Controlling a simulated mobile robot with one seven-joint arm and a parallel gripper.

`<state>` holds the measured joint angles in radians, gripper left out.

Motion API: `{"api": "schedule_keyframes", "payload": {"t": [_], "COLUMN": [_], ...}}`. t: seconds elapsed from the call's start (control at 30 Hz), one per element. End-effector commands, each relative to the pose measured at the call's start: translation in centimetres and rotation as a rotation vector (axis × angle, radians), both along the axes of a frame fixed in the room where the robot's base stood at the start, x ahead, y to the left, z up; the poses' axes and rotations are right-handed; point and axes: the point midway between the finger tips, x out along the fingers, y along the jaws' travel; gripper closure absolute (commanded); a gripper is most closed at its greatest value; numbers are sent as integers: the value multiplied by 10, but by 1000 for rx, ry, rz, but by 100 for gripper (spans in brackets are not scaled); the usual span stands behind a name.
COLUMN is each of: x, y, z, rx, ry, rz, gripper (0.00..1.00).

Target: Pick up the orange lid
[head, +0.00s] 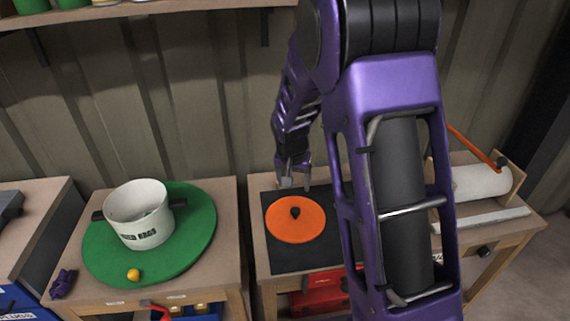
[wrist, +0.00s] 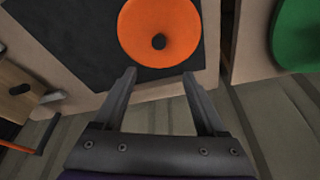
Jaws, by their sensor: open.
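The orange lid (head: 291,224) is a flat round disc with a dark knob (head: 295,212) at its middle. It lies on a black mat (head: 283,262) on the right-hand wooden table. In the wrist view the lid (wrist: 150,22) and its knob (wrist: 158,41) show beyond the fingertips. My gripper (head: 294,184) is above the mat, near the lid's far edge in the head view. In the wrist view my gripper (wrist: 160,75) has its two fingers spread with nothing between them. The lid lies clear of the fingers.
A white roll (head: 482,182) lies at the right. A shelf (head: 150,8) with pots runs above.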

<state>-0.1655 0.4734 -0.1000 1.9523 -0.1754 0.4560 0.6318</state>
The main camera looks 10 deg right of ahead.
Motion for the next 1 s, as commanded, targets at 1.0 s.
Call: {"api": "schedule_keyframes", "payload": {"t": [1.0], "x": [28], "y": [-14], "z": [-127], "rx": [-5], "ry": [27], "rz": [7], "gripper": [26]}}
